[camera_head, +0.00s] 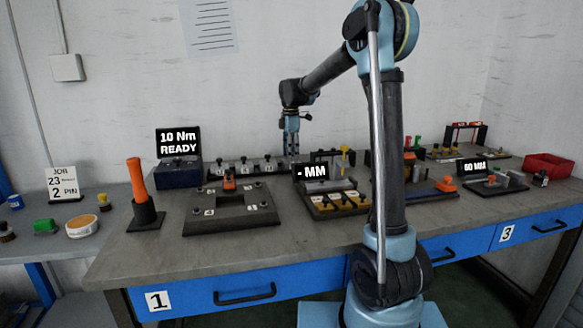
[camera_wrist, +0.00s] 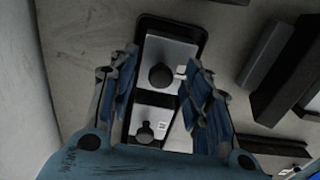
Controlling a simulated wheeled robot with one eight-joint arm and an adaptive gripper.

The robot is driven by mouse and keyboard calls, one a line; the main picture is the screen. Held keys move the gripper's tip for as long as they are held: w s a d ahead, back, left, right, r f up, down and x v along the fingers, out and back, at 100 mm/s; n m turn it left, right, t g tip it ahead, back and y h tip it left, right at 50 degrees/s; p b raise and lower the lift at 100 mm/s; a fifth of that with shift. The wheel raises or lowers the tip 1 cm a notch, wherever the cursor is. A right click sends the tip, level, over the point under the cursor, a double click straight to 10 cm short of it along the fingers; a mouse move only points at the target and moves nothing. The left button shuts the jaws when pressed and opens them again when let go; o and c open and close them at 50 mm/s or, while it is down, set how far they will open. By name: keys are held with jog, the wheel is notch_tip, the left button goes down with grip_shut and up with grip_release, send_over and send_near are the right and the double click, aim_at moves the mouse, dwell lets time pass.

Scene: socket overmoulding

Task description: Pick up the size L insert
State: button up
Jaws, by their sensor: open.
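My gripper (camera_wrist: 158,68) is open, its two fingers spread on either side of a black rack (camera_wrist: 200,28). In the head view my gripper (camera_head: 291,140) hangs at the back of the bench, above the right end of a dark rack (camera_head: 207,178) with several small knobbed pieces. In the wrist view one insert with a round dark knob (camera_wrist: 161,76) lies between the fingertips, apart from them as far as I can see. Another insert with a dark knob (camera_wrist: 145,133) is nearer the palm. Small white labels beside them are too blurred to read, so I cannot tell which is size L.
A "10 Nm READY" display (camera_head: 179,142) stands left of the rack. A dark fixture plate (camera_head: 232,212) and an orange-handled driver (camera_head: 137,182) are in front. A "- MM" display (camera_head: 313,172) is close to the right of the rack. Dark blocks (camera_wrist: 275,55) lie right in the wrist view.

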jog(key=shift+f, duration=0.1)
grip_shut()
dwell(0.4)
